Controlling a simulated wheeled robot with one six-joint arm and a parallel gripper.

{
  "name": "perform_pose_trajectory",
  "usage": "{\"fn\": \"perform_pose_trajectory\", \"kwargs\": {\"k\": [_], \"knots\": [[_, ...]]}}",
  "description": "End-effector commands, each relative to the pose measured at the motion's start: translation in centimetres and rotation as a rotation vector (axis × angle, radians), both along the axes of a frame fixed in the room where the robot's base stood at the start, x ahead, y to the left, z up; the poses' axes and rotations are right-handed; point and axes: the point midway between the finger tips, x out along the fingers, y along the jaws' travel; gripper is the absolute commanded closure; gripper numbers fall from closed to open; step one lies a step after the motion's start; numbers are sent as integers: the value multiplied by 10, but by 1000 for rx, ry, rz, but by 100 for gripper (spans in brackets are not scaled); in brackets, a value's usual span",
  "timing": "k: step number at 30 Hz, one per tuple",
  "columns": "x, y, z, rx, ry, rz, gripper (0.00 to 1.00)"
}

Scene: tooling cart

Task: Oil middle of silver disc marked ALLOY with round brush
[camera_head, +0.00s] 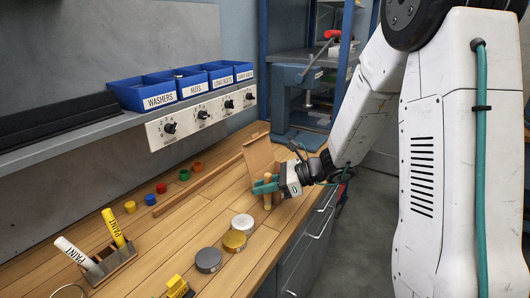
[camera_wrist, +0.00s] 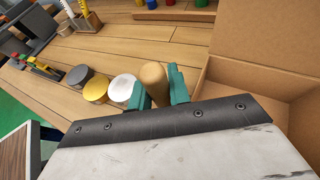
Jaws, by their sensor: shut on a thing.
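My gripper (camera_head: 267,189) has teal fingers shut on an upright, round-topped wooden handle (camera_wrist: 153,78). The handle's lower end is hidden, so I cannot tell which brush it is. Three discs lie in a row on the wooden bench, left of and nearer than the gripper in the head view. The pale silver disc (camera_head: 242,222) is closest to the gripper, then a gold disc (camera_head: 234,241), then a dark grey disc (camera_head: 208,260). In the wrist view the silver disc (camera_wrist: 122,89) is just left of the fingers. No marking on the discs is readable.
An open cardboard box (camera_head: 259,154) stands right behind the gripper. A wooden strip (camera_head: 200,186) and several small coloured pots (camera_head: 184,175) lie farther back. A rack (camera_head: 113,270) holds paint markers at left. A yellow item (camera_head: 177,286) is at the front. Bench between is clear.

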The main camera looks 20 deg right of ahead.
Motion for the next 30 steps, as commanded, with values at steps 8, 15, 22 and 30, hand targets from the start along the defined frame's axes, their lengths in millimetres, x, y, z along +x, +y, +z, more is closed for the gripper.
{"fn": "perform_pose_trajectory", "kwargs": {"k": [8,15,22,30], "knots": [[-1,4,55,-3,-6,5,100],[0,4,74,-2,-1,5,100],[-1,5,94,-1,-1,7,100],[-1,5,100,0,2,7,100]]}}
